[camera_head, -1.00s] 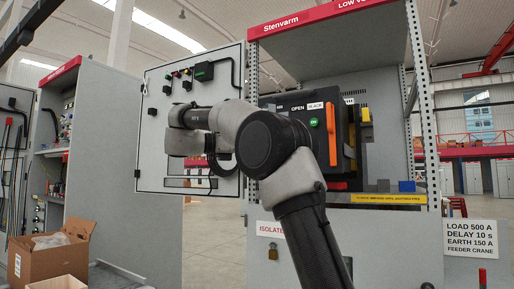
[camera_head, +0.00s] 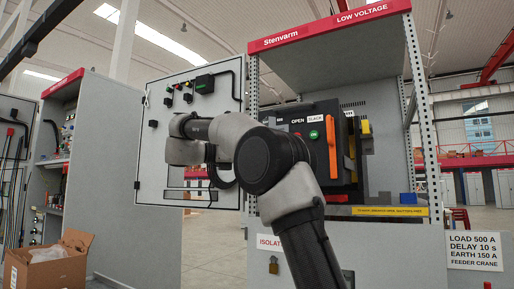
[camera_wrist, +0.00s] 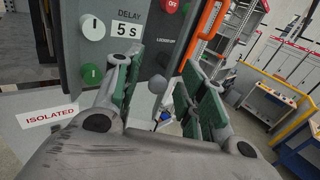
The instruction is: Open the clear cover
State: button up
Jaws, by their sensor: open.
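I cannot make out a clear cover for certain in either view. The dark breaker unit (camera_head: 312,150) sits in the open cabinet, with a green button (camera_head: 314,134) and an orange handle (camera_head: 333,152) on its front. In the head view my arm hides the gripper.
The cabinet door (camera_head: 160,110) stands open at the left. A yellow-labelled ledge (camera_head: 390,211) runs below the breaker. A padlock (camera_head: 273,266) hangs by the "ISOLATED" sign (camera_head: 268,243). A cardboard box (camera_head: 45,262) stands at the lower left. Open floor lies beyond.

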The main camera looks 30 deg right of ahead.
notch_tip(320, 180, up, 9)
dwell(0.3)
